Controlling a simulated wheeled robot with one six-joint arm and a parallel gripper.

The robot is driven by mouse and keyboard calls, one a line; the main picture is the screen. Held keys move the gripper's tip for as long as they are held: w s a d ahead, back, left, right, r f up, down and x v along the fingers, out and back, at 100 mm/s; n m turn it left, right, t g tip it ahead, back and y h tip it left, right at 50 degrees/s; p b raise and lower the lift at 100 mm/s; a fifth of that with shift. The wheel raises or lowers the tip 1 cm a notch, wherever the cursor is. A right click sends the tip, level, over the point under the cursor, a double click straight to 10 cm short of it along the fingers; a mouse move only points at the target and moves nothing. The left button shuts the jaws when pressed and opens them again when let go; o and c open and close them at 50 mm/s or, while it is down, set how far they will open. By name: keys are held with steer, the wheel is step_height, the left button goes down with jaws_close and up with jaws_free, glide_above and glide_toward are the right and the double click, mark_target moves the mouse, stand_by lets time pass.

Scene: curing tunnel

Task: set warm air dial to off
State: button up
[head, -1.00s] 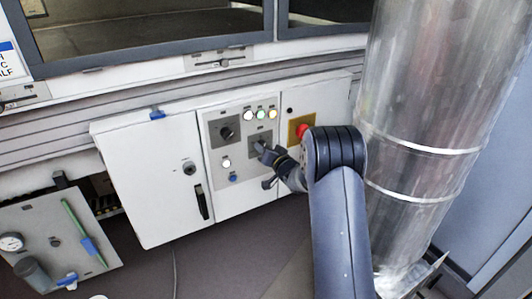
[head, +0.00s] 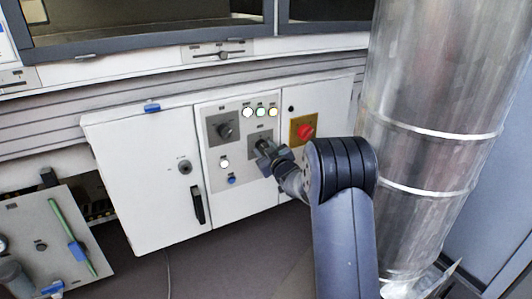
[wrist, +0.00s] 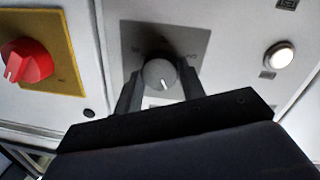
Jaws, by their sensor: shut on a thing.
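A round grey dial (wrist: 160,74) with a white pointer line sits on a square grey plate (wrist: 197,42) in the wrist view. Its pointer line points toward the bottom of that view. My gripper (wrist: 158,88) is shut on this dial, one dark finger on each side. In the head view my gripper (head: 265,152) is at the right-hand plate of the white control panel (head: 240,180) and hides most of the dial. A second dark dial (head: 225,130) is on the plate to its left. The labels are too small to read.
A red rotary switch on a yellow plate (head: 303,131) is close to the right of my gripper. A large metal duct (head: 430,130) stands at right. A hinged panel (head: 50,235) is at lower left.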

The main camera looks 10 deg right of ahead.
steer(key=n, duration=0.4)
steer(key=shift+w+r+t, duration=0.1)
steer(key=shift+r+t, duration=0.3)
steer(key=n, duration=0.9)
steer(key=shift+f+n+t+y, duration=0.15)
steer(key=shift+n+t+y, duration=0.15)
steer(key=shift+n, duration=2)
steer(key=o, duration=0.7)
steer(key=shift+a, duration=0.1)
steer(key=o, duration=0.3)
steer(key=shift+f, duration=0.25)
